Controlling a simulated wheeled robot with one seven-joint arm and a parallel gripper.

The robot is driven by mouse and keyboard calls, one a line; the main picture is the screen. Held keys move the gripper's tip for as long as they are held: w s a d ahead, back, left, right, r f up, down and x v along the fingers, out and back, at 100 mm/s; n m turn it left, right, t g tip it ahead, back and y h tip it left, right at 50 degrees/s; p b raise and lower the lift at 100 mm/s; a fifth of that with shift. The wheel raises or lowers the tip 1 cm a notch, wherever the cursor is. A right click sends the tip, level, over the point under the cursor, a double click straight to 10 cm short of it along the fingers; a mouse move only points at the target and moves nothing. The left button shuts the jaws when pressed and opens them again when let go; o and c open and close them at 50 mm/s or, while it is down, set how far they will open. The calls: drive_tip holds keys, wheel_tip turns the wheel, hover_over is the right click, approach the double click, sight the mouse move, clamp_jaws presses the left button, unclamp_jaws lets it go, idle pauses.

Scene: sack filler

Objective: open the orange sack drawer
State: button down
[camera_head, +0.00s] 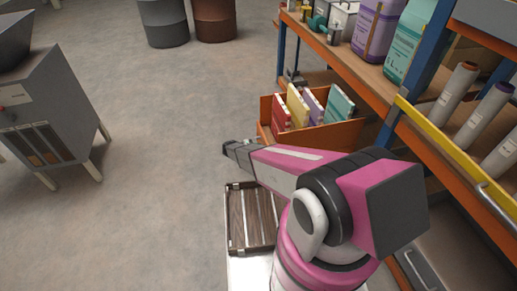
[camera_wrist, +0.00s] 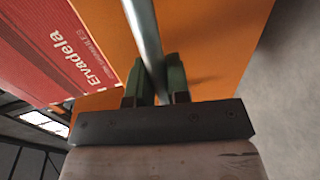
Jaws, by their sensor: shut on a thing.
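The orange sack drawer (camera_head: 340,134) stands out from the shelving unit into the aisle. It holds a red sack (camera_head: 281,112), a yellow sack (camera_head: 297,106), a purple sack (camera_head: 312,106) and a teal sack (camera_head: 338,106). In the wrist view, the two green fingers of my gripper (camera_wrist: 155,75) are closed around a metal bar handle (camera_wrist: 143,25) in front of the orange drawer face (camera_wrist: 225,45). The red sack also shows there at the left (camera_wrist: 60,45). In the head view, my arm hides part of the drawer front and most of the grip.
The shelving unit (camera_head: 360,65) with bottles and tubes is at the right. A slatted crate (camera_head: 235,215) lies below my arm. A grey machine on legs (camera_head: 50,110) stands at left, and drums (camera_head: 163,22) stand at the back. The floor between is clear.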

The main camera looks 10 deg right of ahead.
drive_tip(key=c, duration=1.1)
unclamp_jaws()
drive_tip(key=v, duration=1)
drive_tip(key=shift+a, duration=0.4)
